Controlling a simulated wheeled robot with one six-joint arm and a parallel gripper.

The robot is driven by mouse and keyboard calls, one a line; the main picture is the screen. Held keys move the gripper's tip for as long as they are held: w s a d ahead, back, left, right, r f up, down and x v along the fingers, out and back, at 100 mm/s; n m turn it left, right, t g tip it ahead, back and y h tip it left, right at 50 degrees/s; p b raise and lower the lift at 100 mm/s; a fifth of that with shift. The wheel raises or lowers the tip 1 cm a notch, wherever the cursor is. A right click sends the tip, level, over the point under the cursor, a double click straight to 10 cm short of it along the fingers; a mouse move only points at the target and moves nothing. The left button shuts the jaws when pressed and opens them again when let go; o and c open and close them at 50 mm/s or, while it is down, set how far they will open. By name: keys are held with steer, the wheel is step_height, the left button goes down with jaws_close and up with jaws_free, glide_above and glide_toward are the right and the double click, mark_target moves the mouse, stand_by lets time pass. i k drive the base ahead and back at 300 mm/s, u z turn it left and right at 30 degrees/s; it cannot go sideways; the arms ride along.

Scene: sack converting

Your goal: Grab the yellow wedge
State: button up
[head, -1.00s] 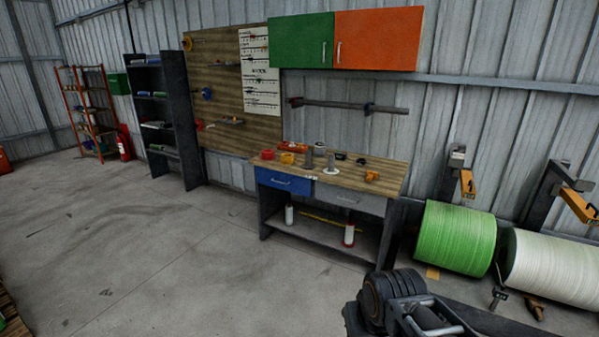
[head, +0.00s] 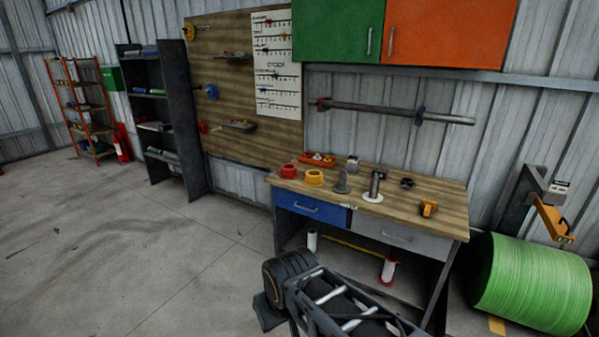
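A small flat yellow piece (head: 497,325) lies on the floor against the lower left of the green roll (head: 535,283), near the bottom edge of the head view. It may be the yellow wedge, but its shape is too small to tell. A small orange-yellow object (head: 428,208) sits on the right part of the workbench top; its exact shape is also unclear. My arm shows at the bottom middle, in front of the bench. My gripper's fingers cannot be made out, and nothing is seen held.
The workbench (head: 455,197) carries a yellow ring (head: 314,177), a red ring (head: 289,171), an orange tray and metal parts. Green and orange cabinets (head: 450,32) hang above. A dark shelf (head: 185,130) stands left. Open floor (head: 130,240) lies to the left.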

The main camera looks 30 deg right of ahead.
mark_target(428, 206)
steer(key=z, duration=0.1)
steer(key=i, duration=1.25)
steer(key=z, duration=0.95)
steer(key=i, duration=0.75)
steer(key=z, duration=1.35)
steer(key=i, duration=0.55)
steer(key=z, duration=0.45)
